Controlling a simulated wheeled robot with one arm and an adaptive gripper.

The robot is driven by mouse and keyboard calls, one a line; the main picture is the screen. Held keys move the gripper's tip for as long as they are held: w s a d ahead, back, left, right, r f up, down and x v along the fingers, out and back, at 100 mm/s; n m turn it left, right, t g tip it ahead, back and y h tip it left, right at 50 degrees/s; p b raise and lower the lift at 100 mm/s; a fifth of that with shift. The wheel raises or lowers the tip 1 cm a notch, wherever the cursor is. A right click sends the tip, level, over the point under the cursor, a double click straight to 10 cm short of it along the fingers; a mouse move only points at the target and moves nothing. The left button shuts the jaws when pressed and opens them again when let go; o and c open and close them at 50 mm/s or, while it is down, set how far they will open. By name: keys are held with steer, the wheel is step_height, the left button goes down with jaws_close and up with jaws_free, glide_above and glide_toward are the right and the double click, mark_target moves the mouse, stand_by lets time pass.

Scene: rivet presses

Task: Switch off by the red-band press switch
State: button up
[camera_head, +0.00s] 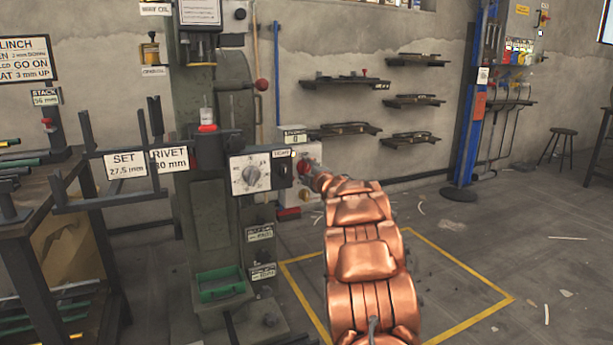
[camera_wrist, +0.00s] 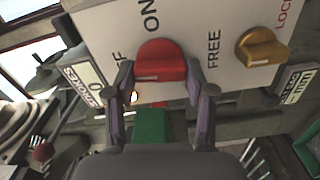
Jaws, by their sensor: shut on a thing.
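A red switch knob (camera_wrist: 160,60) sits on a white panel (camera_wrist: 105,22) in the wrist view, with ON printed above it and a partly hidden OFF at its left. My gripper (camera_wrist: 163,94) has one finger on each side of the knob and is shut on it. I cannot tell surely which label the knob points to. In the head view, my copper arm reaches to the switch box (camera_head: 309,152) on the right side of the green-grey press (camera_head: 205,210). There my gripper (camera_head: 306,172) is small and mostly hidden. A red band (camera_head: 207,128) shows on the press.
A yellow FREE/LOCK knob (camera_wrist: 262,47) is right of the red one. A STROKES counter (camera_wrist: 86,84) is on the left. In the head view, a dial box (camera_head: 250,174) is on the press front, and a blue post (camera_head: 471,110) stands at right. Yellow-lined floor lies open.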

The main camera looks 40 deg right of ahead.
steer(key=shift+f+n+b, duration=0.15)
steer(key=shift+n+b, duration=0.3)
steer(key=shift+n, duration=0.45)
steer(key=o, duration=1.2)
steer(key=shift+c, duration=0.2)
steer(key=v, duration=1.2)
